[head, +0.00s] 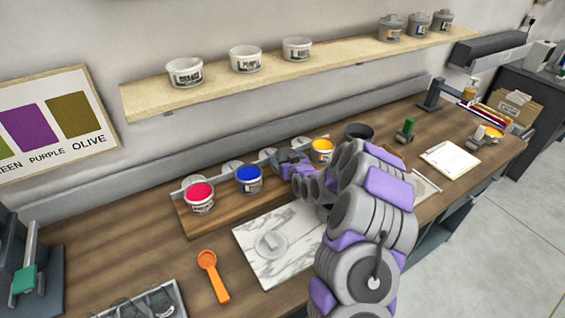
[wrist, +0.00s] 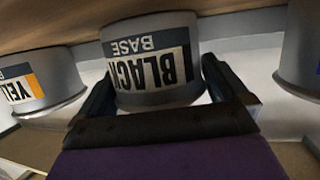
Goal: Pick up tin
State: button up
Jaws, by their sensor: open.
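A grey tin with a white label reading "BLACK BASE" (wrist: 150,62) fills the middle of the wrist view, which is upside down. My gripper (wrist: 160,88) is open, with one dark finger on each side of this tin; I cannot tell whether the fingers touch it. In the head view my gripper (head: 288,165) is between the blue tin (head: 249,180) and the yellow tin (head: 322,150), and my arm and gripper mostly hide the black tin. A red tin (head: 200,198) is farther left. In the wrist view the yellow tin (wrist: 40,82) is at left.
The tins stand in a row on a wooden board (head: 206,223) with a metal rail behind. A marble slab (head: 285,262) and an orange scoop (head: 212,275) lie in front. A shelf (head: 210,92) with more tins runs above. Another tin (wrist: 300,55) is close at right in the wrist view.

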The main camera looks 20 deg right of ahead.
jog(key=shift+s+r, duration=0.1)
jog(key=shift+s+d+r, duration=0.1)
jog(key=shift+s, duration=0.05)
jog(key=shift+d, duration=0.5)
jog(key=c, duration=0.4)
jog(key=shift+a+f, duration=0.25)
jog(key=c, duration=0.7)
